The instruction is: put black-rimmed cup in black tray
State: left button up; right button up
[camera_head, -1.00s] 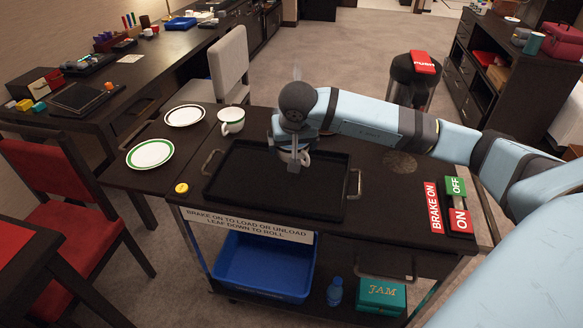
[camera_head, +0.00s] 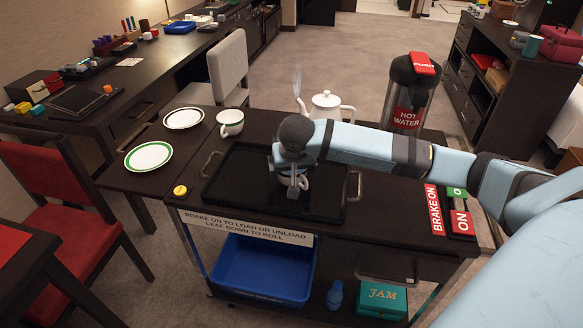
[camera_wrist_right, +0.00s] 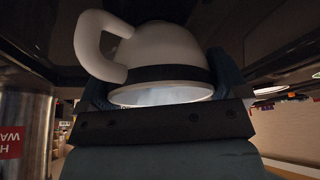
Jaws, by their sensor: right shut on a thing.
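My right gripper (camera_head: 292,187) is over the middle-right part of the black tray (camera_head: 228,190) on the trolley. It is shut on the black-rimmed cup, which is white with a dark band and a white handle in the right wrist view (camera_wrist_right: 160,52). In the head view the gripper hides most of the cup. The cup is inside the tray's outline, close to its floor; I cannot tell whether it touches. My left gripper is not in view.
A green-banded white cup (camera_head: 230,122) and two plates (camera_head: 184,117) (camera_head: 148,157) stand left of the tray. A white teapot (camera_head: 327,106) and hot-water dispenser (camera_head: 410,90) are behind my right arm. The tray's left half is empty.

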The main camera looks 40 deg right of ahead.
jog(key=o, duration=0.8)
jog(key=shift+f, duration=0.15)
jog(key=shift+o, duration=0.3)
